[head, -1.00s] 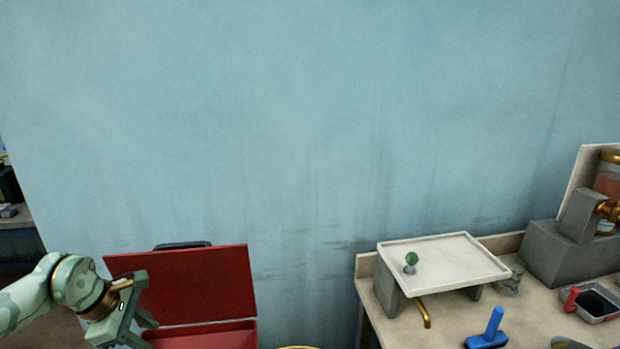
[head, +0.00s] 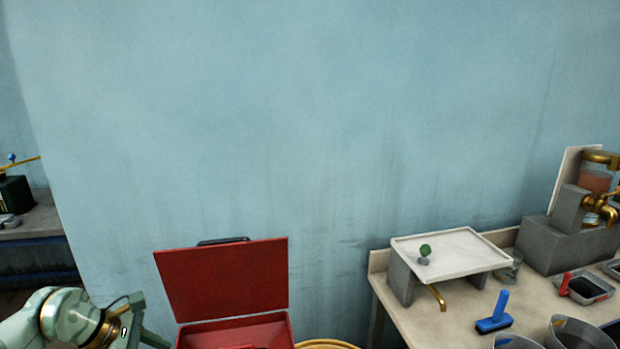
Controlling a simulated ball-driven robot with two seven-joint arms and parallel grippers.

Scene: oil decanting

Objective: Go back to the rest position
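My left gripper (head: 150,339) is at the bottom left in the head view, just left of the red open box (head: 222,280). Only part of it shows, and its fingertips run out at the lower edge, so I cannot tell whether it is open or shut. I see nothing held in the part that shows. My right gripper is not in view.
A workbench (head: 455,318) on the right bears a white tray (head: 452,252) with a green-topped knob, a blue-handled tool (head: 495,315), a glass jar, metal pans and a dispenser (head: 596,190) with a brass tap. A round yellow rim (head: 328,344) shows beside the red box. The blue wall behind is bare.

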